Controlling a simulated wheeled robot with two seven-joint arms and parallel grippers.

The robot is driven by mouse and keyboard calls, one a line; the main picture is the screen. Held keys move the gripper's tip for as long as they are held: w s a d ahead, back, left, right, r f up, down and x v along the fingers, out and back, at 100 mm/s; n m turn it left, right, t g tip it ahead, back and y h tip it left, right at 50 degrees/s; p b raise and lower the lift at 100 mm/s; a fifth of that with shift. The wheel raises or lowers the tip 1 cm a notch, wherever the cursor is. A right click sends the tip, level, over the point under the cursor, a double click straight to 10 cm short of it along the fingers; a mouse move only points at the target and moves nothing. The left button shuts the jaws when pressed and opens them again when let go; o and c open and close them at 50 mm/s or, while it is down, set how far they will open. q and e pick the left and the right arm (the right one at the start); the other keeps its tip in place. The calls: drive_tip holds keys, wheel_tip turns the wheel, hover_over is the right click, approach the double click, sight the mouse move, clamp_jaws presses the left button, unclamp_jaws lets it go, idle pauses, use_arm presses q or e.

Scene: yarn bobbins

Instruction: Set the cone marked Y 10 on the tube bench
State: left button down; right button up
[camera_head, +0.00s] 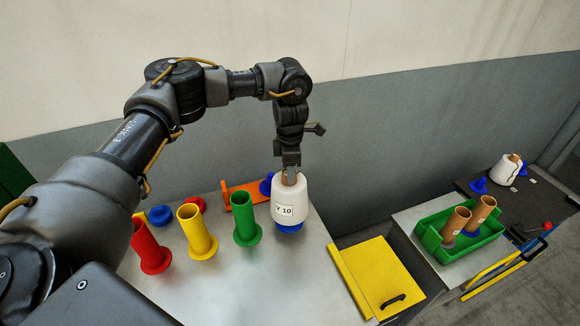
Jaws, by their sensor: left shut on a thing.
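The white cone (290,197) has a label that reads Y 10. It stands upright over a blue base (288,228) on the grey metal bench (225,285), near the bench's right edge. Whether it rests fully on the base cannot be told. My left gripper (290,174) points down from above and is shut on the brown tube top of the cone. The arm reaches over from the left. My right gripper is not in view.
Red (149,247), yellow (197,231) and green (244,219) flanged tubes stand left of the cone. An orange bracket (232,194) lies behind. Right are a yellow panel (380,275), a green tray (432,238) with brown tubes, and another white cone (503,172).

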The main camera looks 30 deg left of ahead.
use_arm(q)
drive_tip(key=shift+f+b, duration=1.45)
drive_tip(key=shift+f, duration=1.4)
drive_tip(key=c, duration=0.7)
unclamp_jaws()
drive_tip(key=shift+c, duration=0.2)
wheel_tip(320, 180, up, 11)
drive_tip(key=shift+f+b, duration=0.1)
drive_tip(key=shift+b, duration=1.1)
drive_tip(key=shift+s, duration=0.1)
